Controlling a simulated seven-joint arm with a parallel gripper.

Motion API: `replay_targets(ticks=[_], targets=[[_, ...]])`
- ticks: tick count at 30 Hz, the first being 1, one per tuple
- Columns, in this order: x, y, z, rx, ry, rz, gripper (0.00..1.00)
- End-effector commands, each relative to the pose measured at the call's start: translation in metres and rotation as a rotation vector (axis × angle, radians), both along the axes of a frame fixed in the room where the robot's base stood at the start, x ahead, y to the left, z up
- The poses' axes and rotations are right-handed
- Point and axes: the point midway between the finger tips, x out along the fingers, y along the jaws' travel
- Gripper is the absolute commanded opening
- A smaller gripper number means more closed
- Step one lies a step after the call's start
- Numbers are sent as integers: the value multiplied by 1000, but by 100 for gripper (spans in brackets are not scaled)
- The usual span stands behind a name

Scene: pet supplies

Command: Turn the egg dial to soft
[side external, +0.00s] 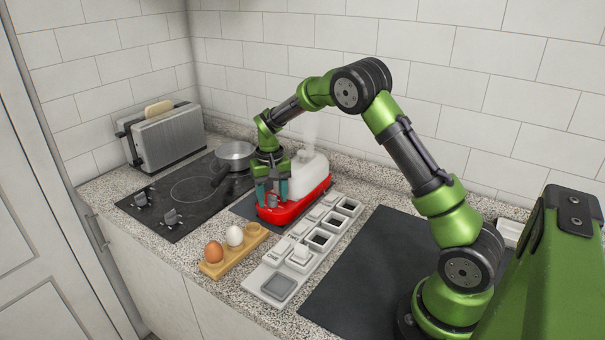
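The egg cooker (310,178) has a red base and a whitish domed lid, with faint steam above it. It stands on a dark mat at the middle of the counter. My gripper (272,198) points down at the left front end of the red base. Its two teal fingers are apart, one on each side of a small greyish part that may be the egg dial. The dial's face and its soft mark cannot be made out. I cannot tell whether the fingers touch it.
A wooden egg holder (254,236) with a brown and a white egg stands in front. A pale tray of several compartments (262,286) lies to its right. A black hob (160,213) with knobs and a pot (236,153), and a toaster (166,138), are at left.

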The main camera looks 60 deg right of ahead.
Motion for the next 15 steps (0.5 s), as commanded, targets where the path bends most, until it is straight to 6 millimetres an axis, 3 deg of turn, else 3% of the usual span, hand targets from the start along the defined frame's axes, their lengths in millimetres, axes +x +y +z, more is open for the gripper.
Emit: replay_targets(ticks=[8,11,15], targets=[[0,0,1,1,1,0,53],[0,0,9,0,-1,1,53],[1,0,35,-1,-4,1,53]])
